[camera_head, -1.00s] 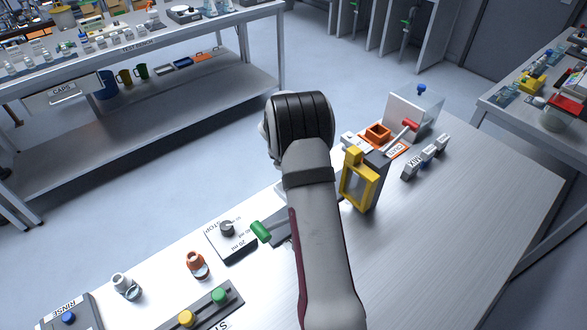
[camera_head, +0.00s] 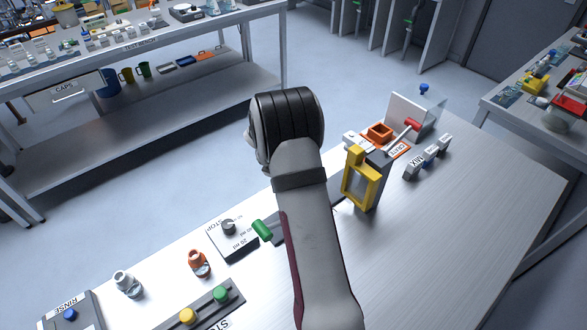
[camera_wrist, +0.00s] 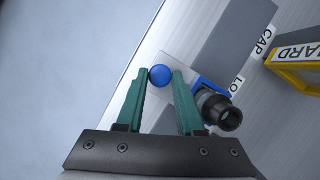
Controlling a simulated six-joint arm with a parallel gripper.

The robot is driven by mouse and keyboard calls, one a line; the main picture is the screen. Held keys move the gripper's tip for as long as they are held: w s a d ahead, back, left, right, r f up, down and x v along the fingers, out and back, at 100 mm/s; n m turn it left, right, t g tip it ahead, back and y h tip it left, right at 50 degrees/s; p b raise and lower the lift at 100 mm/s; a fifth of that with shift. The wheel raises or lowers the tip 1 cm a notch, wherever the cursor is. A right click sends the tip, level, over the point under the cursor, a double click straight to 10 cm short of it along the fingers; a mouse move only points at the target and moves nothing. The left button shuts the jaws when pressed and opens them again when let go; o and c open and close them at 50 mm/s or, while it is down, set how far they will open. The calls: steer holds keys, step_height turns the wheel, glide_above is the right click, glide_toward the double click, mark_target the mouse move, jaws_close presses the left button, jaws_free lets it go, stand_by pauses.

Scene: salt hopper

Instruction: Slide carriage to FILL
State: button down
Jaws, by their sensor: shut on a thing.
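In the wrist view, my gripper (camera_wrist: 160,74) has its two green fingers shut on a round blue knob (camera_wrist: 160,76). The knob sits at the end of a pale plate (camera_wrist: 176,66), which looks like part of the carriage. Beside the fingers on the right is a blue holder (camera_wrist: 222,90) with a black, open-ended cylinder (camera_wrist: 218,110) in it. A grey track (camera_wrist: 232,40) runs alongside, with the label CAP and a partly hidden label starting LO. I see no FILL label. In the head view my arm hides the gripper and knob.
A yellow-framed guard (camera_head: 359,180) stands right of my arm, near a red-tipped lever (camera_head: 413,124). A green handle (camera_head: 262,230) and a dial box (camera_head: 232,240) are close on the left. Open bench lies at the right.

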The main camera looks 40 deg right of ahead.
steer(key=a, duration=0.7)
steer(key=shift+a, duration=0.3)
steer(key=c, duration=0.5)
jaws_free()
steer(key=v, duration=1.5)
steer(key=shift+s+a+r, duration=0.15)
steer(key=shift+r, duration=0.2)
